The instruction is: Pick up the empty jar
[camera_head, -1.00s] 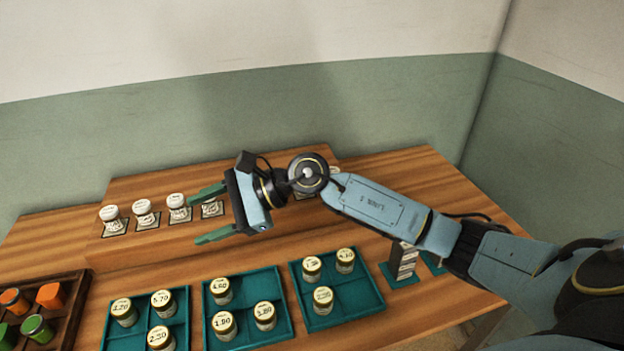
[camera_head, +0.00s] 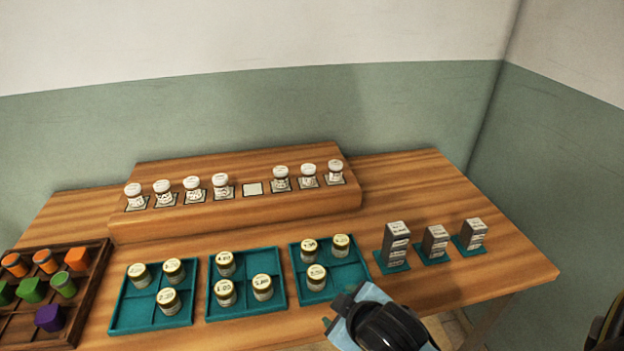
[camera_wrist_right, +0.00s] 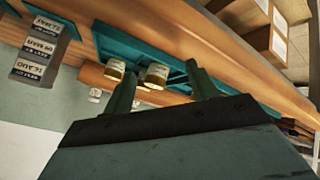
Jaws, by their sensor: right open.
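White-lidded jars stand in a row on the raised wooden shelf (camera_head: 240,212): a left group, including one jar (camera_head: 221,186), and a right group, including another jar (camera_head: 308,174). I cannot tell which jar is empty. My right gripper is open and low at the front edge of the right tray. In the wrist view the gripper (camera_wrist_right: 163,70) shows two spread green fingers; gold-lidded jars (camera_wrist_right: 157,75) show beyond them. My left gripper is out of view.
The right teal tray (camera_head: 352,272) has a bare compartment. Grey labelled block stacks (camera_head: 397,240) stand on teal pads to the right. A dark wooden rack (camera_head: 93,275) with orange, green and purple pieces is at the left. The tabletop (camera_head: 450,285) at the front right is clear.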

